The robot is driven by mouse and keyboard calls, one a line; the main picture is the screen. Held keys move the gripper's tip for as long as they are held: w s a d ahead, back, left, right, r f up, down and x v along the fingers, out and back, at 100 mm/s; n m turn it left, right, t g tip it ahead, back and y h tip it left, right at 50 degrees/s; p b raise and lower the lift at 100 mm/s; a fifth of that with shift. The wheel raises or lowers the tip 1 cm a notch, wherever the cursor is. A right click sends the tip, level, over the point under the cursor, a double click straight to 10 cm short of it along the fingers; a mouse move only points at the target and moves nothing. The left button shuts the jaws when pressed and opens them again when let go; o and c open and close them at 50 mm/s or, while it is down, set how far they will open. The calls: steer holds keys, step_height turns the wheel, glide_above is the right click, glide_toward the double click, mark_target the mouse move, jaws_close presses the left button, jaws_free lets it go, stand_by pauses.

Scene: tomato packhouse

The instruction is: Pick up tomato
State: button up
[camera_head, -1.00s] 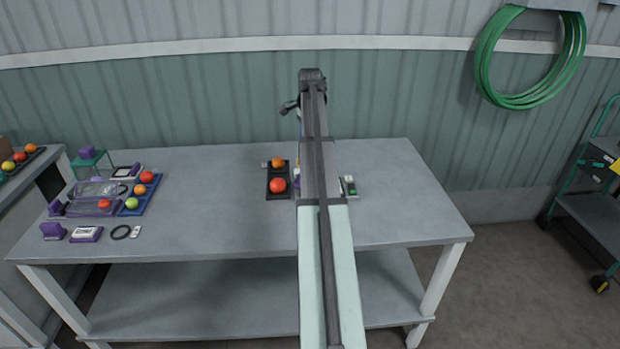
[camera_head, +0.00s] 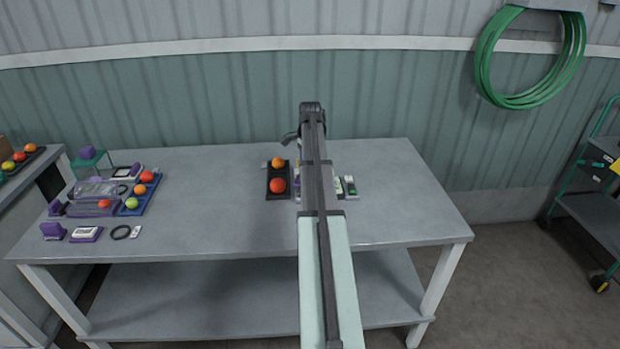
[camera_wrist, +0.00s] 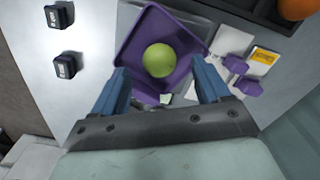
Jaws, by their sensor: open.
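In the wrist view a green tomato (camera_wrist: 160,60) lies in a purple tray (camera_wrist: 148,22) with raised sides. My gripper (camera_wrist: 159,78) has its two blue fingers spread wide, one on each side of the near part of the tray. Nothing is held between them. The tomato shows ahead of the gap between the fingers; how far it lies below them I cannot tell. In the head view my arm hides the purple tray and this tomato. There, a red tomato (camera_head: 278,185) and an orange tomato (camera_head: 278,162) sit in a black tray (camera_head: 268,191) left of my arm.
Purple-ended items (camera_wrist: 232,42) and a yellow-labelled card (camera_wrist: 265,56) lie right of the purple tray. Two small black blocks (camera_wrist: 65,65) stand left. A blue tray (camera_head: 149,194) with several tomatoes is at the table's left. The table (camera_head: 215,205) is clear between.

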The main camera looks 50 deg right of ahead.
steer(key=shift+f, duration=1.5)
steer(key=shift+c, duration=0.2)
steer(key=c, duration=0.8)
